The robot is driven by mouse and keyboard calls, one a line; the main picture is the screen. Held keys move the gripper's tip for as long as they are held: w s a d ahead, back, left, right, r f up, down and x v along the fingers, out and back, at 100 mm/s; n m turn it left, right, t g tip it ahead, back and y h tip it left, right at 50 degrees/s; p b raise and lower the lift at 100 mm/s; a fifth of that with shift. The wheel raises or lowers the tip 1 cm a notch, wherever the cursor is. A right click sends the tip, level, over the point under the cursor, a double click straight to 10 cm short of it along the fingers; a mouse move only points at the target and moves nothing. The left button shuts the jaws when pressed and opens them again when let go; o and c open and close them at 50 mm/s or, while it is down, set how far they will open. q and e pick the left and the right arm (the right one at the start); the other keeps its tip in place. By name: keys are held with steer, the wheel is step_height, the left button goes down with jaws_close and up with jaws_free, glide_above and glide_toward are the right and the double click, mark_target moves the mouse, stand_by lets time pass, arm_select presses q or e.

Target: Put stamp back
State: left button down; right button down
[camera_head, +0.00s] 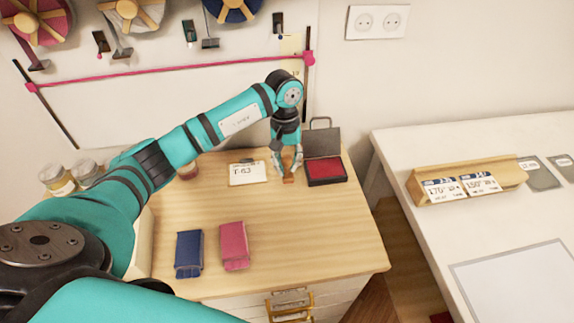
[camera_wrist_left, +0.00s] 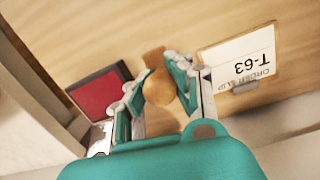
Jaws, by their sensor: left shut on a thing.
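The stamp has a round wooden handle (camera_wrist_left: 159,87) and a brown block at its foot, which shows as a small brown piece (camera_head: 288,179) in the head view. My left gripper (camera_head: 287,166) points down and is shut on the stamp. In the left wrist view its fingers (camera_wrist_left: 155,95) lie on both sides of the handle. The stamp is at the table top; whether it touches the wood I cannot tell. An open ink pad (camera_head: 326,172) with a red pad lies just to the right of it; it also shows in the left wrist view (camera_wrist_left: 100,94). My right gripper is not in view.
A T-63 order slip on a clipboard (camera_head: 248,173) lies left of the gripper. Blue (camera_head: 189,254) and pink (camera_head: 235,246) folded items lie near the front. Jars (camera_head: 58,180) stand at the left. A white table (camera_head: 490,150) is at the right.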

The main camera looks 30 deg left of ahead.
arm_select(q)
steer(key=shift+s+f, duration=0.1)
steer(key=shift+f, duration=1.15)
steer(key=c, duration=1.7)
jaws_free()
steer(key=o, duration=0.5)
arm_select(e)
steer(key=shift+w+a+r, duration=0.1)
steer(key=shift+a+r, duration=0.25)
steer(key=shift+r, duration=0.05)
